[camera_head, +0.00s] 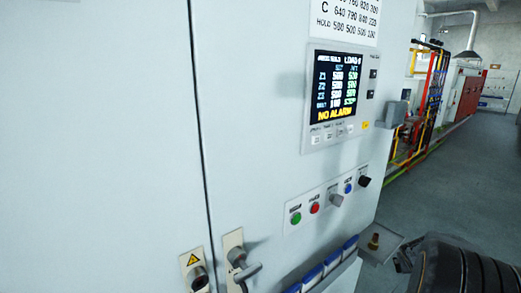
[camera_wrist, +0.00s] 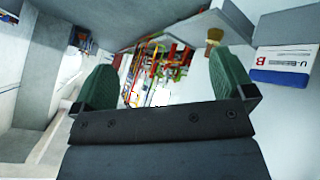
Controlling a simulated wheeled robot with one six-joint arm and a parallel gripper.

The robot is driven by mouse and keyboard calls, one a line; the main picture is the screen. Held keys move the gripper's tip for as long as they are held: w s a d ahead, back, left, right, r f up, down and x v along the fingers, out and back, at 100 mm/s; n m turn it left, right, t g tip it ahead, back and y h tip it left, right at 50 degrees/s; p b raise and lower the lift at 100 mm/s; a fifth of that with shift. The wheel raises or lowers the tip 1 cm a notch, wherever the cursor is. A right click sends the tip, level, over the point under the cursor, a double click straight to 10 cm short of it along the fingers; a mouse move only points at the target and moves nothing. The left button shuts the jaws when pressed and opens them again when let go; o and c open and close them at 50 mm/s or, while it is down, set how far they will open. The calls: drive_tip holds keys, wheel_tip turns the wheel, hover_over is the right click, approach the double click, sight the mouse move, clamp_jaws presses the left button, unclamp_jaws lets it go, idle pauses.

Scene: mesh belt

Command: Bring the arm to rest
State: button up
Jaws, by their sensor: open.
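My gripper (camera_wrist: 155,90) shows in the wrist view with its two green fingers wide apart. It is open, and nothing sits between the fingers. The background behind it appears tilted. In the head view my gripper is not clearly seen; a dark ribbed rounded part, which I cannot identify for sure, fills the bottom right corner.
A grey cabinet (camera_head: 110,150) fills the left of the head view. Coloured pipes (camera_head: 428,95) stand farther back. Open floor (camera_head: 465,170) lies right.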

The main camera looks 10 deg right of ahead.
drive_tip(key=s+a+r+n+y, duration=0.1)
drive_tip(key=s+a+r+y, duration=0.1)
drive_tip(key=a, duration=1)
drive_tip(key=s+a+r+n+y, duration=0.1)
drive_tip(key=s+a+r+y, duration=0.1)
drive_tip(key=a, duration=1)
drive_tip(key=s+a+r+n+y, duration=0.1)
drive_tip(key=s+a+r+y, duration=0.2)
drive_tip(key=a, duration=0.9)
drive_tip(key=shift+s, duration=0.75)
